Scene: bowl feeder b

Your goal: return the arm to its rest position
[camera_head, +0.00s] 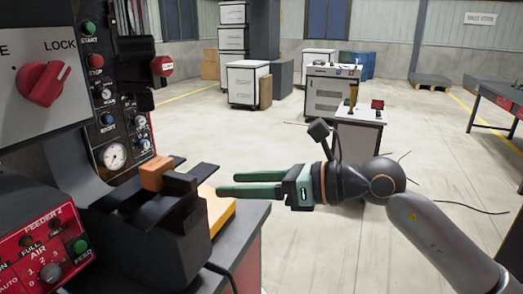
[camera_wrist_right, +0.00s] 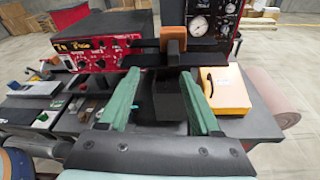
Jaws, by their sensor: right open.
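My right arm (camera_head: 440,235) reaches in from the right in the head view. Its gripper (camera_head: 222,183) has two green fingers pointing left, level, in the air beside the feeder. The right wrist view shows the same gripper (camera_wrist_right: 158,77) with its fingers spread and nothing between them. An orange-brown block (camera_head: 160,172) sits on the dark feeder track (camera_head: 178,208), to the left of the fingertips and apart from them. The block also shows beyond the fingers in the right wrist view (camera_wrist_right: 173,40). My left gripper is not in view.
The control panel (camera_head: 112,100) with a red LOCK knob (camera_head: 42,83) stands at the left. A red feeder box (camera_head: 45,250) is below it. A yellow-orange case (camera_wrist_right: 228,90) lies beside the track. A white cabinet (camera_head: 358,130) stands behind my arm. Open floor lies around.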

